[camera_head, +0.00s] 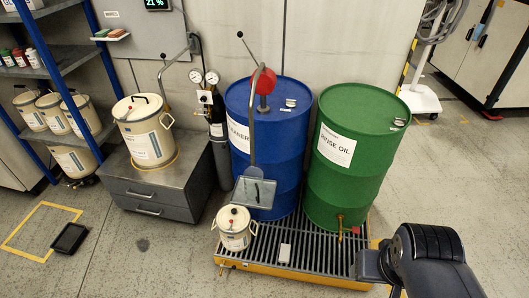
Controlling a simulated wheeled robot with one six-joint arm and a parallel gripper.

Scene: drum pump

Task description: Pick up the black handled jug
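A small cream lidded can (234,228), with a red and black cap on its lid, stands upright on the dark grating at the front left of the spill pallet. I cannot make out for certain a jug with a black handle; this can is the closest small vessel on the pallet. My arm comes in at the lower right, in front of the green drum. A dark block (372,265) at its left end may be my gripper; no separate fingers can be made out. It is well to the right of the can and apart from it.
A blue drum (290,135) with a hand pump and a green drum (348,180) stand on the yellow-edged spill pallet (290,268). A larger cream can (143,135) stands on a grey cabinet (165,180). A black tray (70,238) lies on the floor. The front left floor is largely clear.

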